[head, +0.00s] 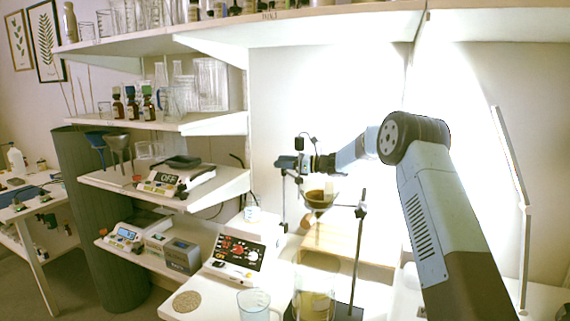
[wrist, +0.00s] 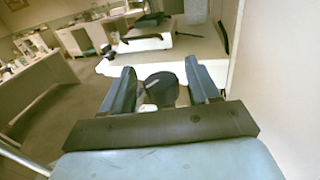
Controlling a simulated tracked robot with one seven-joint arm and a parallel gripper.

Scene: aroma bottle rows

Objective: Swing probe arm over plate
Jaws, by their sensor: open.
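A white hotplate-like unit (head: 238,256) with a dark control panel stands on the low bench at the centre in the head view. Which part is the plate is unclear. I cannot pick out the probe arm with certainty; a thin upright stand (head: 284,205) rises behind the unit, close below my gripper. My gripper (head: 288,162) is at the end of my outstretched arm, above and behind the unit. In the wrist view my gripper (wrist: 163,86) is open, with a dark rounded thing (wrist: 160,88) showing between its fingers. I cannot tell whether they touch it.
A dark rod stand (head: 359,230) holds a funnel-like vessel (head: 319,199) near a wooden platform (head: 345,242). A glass beaker (head: 254,305) and a round cork-coloured mat (head: 187,301) are at the front. Shelves with glassware and a scale (head: 172,182) fill the left.

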